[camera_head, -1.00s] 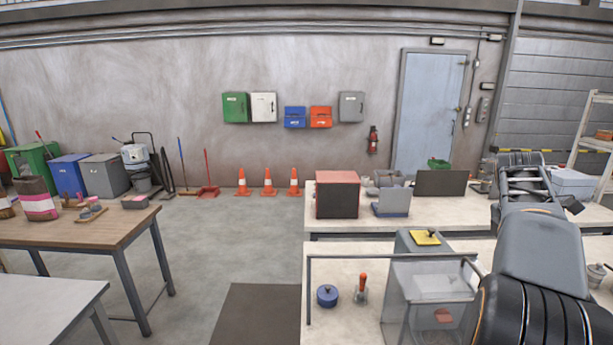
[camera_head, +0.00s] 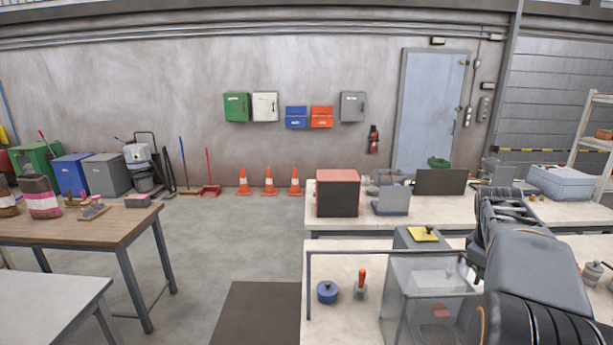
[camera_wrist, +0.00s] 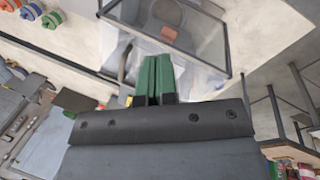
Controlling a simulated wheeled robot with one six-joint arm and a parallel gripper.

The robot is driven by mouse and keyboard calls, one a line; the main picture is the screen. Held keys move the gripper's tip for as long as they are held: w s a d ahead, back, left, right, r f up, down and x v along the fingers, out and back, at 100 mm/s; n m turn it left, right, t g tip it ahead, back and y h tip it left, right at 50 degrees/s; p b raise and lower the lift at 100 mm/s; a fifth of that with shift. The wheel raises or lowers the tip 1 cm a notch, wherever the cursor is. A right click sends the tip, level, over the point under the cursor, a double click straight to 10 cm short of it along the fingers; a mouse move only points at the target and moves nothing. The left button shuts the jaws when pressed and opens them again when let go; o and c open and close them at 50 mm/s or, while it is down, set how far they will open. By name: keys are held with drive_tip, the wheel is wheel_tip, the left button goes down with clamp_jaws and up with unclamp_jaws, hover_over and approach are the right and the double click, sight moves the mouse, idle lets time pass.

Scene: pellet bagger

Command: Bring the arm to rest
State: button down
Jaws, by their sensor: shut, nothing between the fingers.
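My gripper (camera_wrist: 155,62) shows in the wrist view with its two green fingers together and nothing between them. In that view its tips point toward a clear-walled box and touch nothing that I can make out. In the head view my arm fills the right side, over the benches, and mostly hides the gripper.
A clear box (camera_head: 412,292) with a reddish piece inside stands on the near bench, just left of my arm. A blue pot (camera_head: 327,292) and an orange-handled tool (camera_head: 361,283) are left of it. The floor at left centre is free.

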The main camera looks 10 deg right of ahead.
drive_tip(key=s+a+f+m+t+y+b, duration=0.1)
drive_tip(key=s+a+f, duration=0.1)
drive_tip(key=a, duration=0.8)
drive_tip(key=s+a+f+m+t+y, duration=0.1)
drive_tip(key=a+f, duration=0.3)
drive_tip(key=a, duration=0.6)
drive_tip(key=s+a+f+m+t+y+b, duration=0.1)
drive_tip(key=s+a+f+m+t, duration=0.1)
drive_tip(key=a, duration=0.9)
drive_tip(key=shift+s+f+b, duration=0.3)
drive_tip(key=shift+s+f, duration=0.25)
drive_tip(key=shift+f, duration=0.25)
